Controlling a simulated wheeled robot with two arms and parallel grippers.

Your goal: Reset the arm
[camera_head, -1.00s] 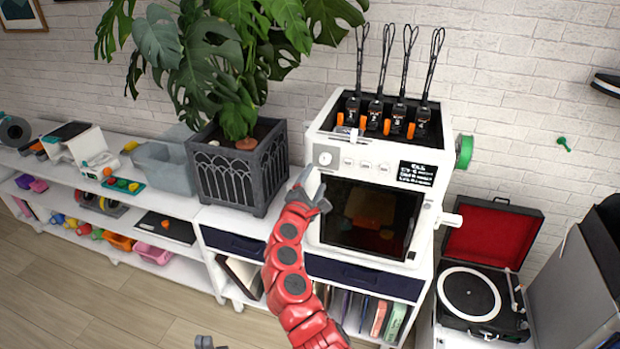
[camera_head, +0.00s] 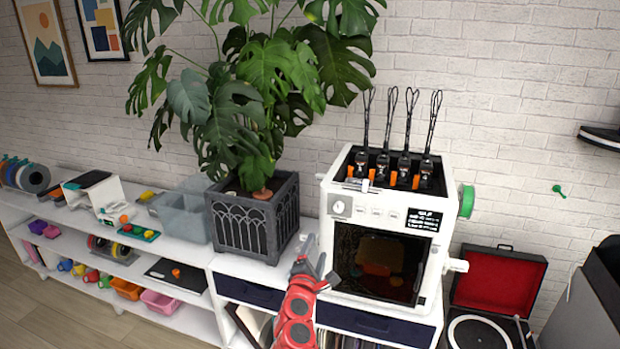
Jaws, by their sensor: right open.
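My right gripper (camera_head: 316,272) is at the end of a red arm that rises from the bottom of the head view. Its grey fingers are open and I see nothing between them. It is in front of the lower left part of the white machine (camera_head: 333,208) with the dark window. From this view I cannot tell whether it touches the machine. My left gripper does not show.
A potted plant in a dark grey planter (camera_head: 246,226) stands left of the machine. A white shelf (camera_head: 190,252) with bins and small tools runs along the left. A red-lined record player (camera_head: 498,282) is at the right.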

